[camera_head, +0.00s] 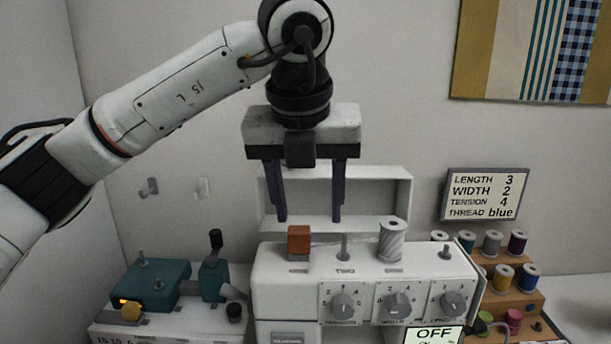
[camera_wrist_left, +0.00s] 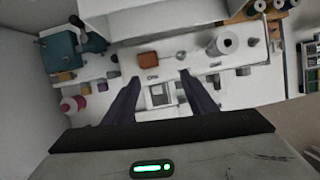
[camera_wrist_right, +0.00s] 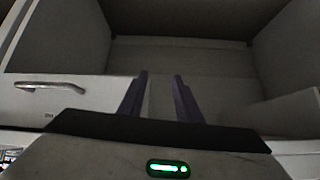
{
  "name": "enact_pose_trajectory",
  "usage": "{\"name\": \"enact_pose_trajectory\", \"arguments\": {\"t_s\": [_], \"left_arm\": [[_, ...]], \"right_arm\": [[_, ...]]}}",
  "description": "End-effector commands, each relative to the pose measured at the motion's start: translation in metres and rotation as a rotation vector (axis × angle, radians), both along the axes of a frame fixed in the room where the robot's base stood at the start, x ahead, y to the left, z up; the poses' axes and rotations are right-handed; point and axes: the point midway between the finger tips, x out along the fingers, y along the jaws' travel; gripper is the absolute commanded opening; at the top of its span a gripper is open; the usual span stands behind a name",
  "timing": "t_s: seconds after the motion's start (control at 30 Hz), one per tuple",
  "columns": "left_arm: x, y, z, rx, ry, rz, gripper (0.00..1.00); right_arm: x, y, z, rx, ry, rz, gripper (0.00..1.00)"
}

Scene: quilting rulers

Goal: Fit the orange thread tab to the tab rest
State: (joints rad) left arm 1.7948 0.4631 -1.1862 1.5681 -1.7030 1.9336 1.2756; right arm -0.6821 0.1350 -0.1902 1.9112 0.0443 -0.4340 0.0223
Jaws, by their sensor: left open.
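The orange thread tab (camera_head: 299,240), a small block, stands on the left part of the white sewing machine's top (camera_head: 265,262), above a printed label. It also shows in the left wrist view (camera_wrist_left: 147,58), beyond the fingertips. My left gripper (camera_head: 309,218) points down above the machine top, open and empty. I cannot tell which part is the tab rest.
A spool of grey thread (camera_head: 392,241) and metal pins (camera_head: 344,247) stand on the machine top right of the tab. A teal device (camera_head: 155,283) is at the left. A rack of thread spools (camera_head: 503,277) is at the right. A white open box (camera_head: 385,188) stands behind.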

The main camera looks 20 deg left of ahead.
Motion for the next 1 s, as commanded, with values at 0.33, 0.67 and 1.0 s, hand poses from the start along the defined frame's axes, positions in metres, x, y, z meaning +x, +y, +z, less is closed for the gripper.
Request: {"name": "enact_pose_trajectory", "arguments": {"t_s": [0.33, 0.67, 1.0], "left_arm": [[0.011, 0.022, -0.005, 0.051, -0.037, 0.070, 0.52], [0.032, 0.027, -0.057, 0.049, -0.037, 0.065, 0.52], [0.040, 0.029, -0.078, 0.049, -0.039, 0.065, 0.52]], "right_arm": [[-0.003, 0.000, 0.001, -0.001, 0.008, 0.000, 0.31], [-0.004, 0.000, 0.008, -0.002, 0.012, 0.001, 0.31], [-0.004, 0.000, 0.010, -0.002, 0.011, 0.001, 0.31]]}}
